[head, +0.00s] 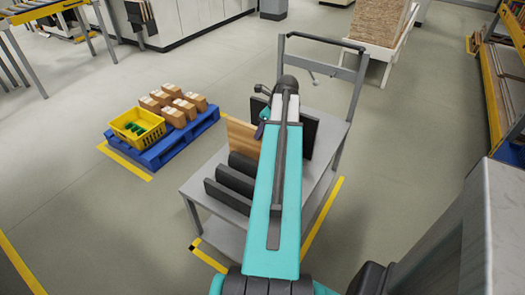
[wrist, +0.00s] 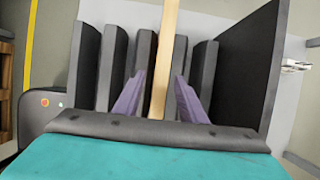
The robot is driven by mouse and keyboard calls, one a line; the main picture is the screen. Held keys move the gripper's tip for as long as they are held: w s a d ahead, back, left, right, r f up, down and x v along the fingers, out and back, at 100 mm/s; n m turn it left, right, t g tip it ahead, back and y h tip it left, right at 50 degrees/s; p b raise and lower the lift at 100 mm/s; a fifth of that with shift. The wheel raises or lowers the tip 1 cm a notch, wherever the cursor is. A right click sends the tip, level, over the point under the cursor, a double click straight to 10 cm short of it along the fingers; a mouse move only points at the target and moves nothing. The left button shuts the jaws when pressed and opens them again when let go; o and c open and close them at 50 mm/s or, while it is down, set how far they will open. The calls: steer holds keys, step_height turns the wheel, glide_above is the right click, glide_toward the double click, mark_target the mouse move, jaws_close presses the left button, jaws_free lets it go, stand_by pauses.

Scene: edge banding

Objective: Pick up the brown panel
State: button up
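The brown panel (head: 240,137) stands upright on edge in a rack of dark dividers on the grey cart, partly hidden by my arm. In the wrist view the panel (wrist: 163,50) shows as a narrow light wood edge between dark slats. My gripper (wrist: 160,77) is open, with one purple finger on each side of the panel. A small gap shows between each fingertip and the panel. In the head view my gripper is mostly hidden behind my teal arm; a bit of purple finger shows beside the panel.
The grey cart (head: 193,188) has dark dividers (head: 228,194) in front and a larger dark panel (wrist: 240,62) to the right. A blue pallet (head: 160,152) with cartons and a yellow crate (head: 128,122) stands left. Floor between is clear.

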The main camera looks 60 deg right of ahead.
steer(key=shift+p+x, duration=0.35)
steer(key=shift+x, duration=2.25)
steer(key=shift+w, duration=0.15)
jaws_close()
steer(key=shift+r, duration=0.15)
